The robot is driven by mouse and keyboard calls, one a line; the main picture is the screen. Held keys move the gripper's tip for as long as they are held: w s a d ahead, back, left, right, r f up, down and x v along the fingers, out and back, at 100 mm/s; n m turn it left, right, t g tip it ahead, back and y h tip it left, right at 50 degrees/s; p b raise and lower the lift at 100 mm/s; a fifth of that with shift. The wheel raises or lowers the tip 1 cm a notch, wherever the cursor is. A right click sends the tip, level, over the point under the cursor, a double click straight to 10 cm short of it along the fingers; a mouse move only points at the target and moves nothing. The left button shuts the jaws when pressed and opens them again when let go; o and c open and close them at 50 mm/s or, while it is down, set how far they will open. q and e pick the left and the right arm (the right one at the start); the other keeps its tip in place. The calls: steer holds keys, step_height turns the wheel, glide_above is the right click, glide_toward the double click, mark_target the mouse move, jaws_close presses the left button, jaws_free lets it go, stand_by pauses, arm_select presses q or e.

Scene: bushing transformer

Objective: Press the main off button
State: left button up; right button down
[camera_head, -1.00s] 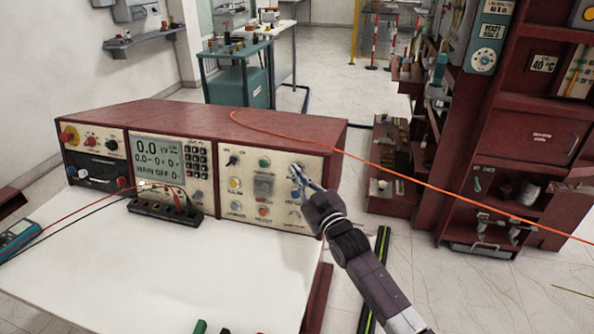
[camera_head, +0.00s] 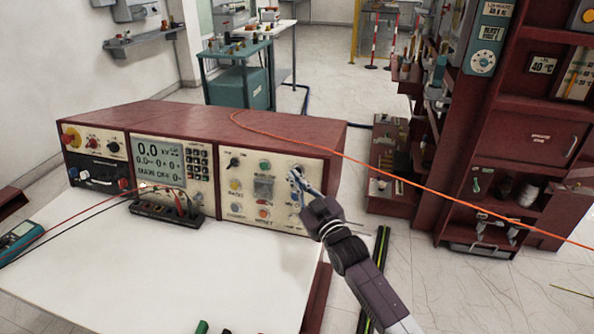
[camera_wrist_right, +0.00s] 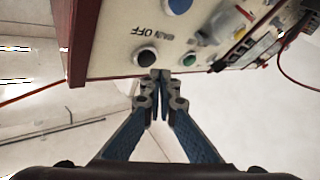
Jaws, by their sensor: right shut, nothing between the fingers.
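The main off button (camera_wrist_right: 147,56) is a round dark button by the "MAIN OFF" lettering in the right wrist view, where the panel appears upside down. In the head view it sits at the top right of the cream control panel (camera_head: 238,214), partly hidden by my fingertips. My right gripper (camera_head: 299,176) is shut and empty, its fingers pointing at this corner of the panel. In the wrist view the fingertips (camera_wrist_right: 160,74) appear close beside the button, off its centre; I cannot tell whether they touch. My left gripper is out of view.
A green button (camera_wrist_right: 190,59) and a blue button (camera_wrist_right: 178,5) are near the main off button. The red console (camera_head: 200,117) also carries a display (camera_head: 158,160) reading 0.0. An orange cable (camera_head: 430,184) crosses behind my right arm. The white tabletop (camera_head: 150,270) is mostly clear.

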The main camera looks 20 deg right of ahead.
steer(key=s+a+p, duration=0.1)
steer(key=s+p, duration=0.1)
steer(key=s+a+r+p, duration=0.1)
steer(key=s+p, duration=0.1)
steer(key=shift+a+r, duration=0.1)
steer(key=shift+a, duration=0.25)
stand_by(3.2)
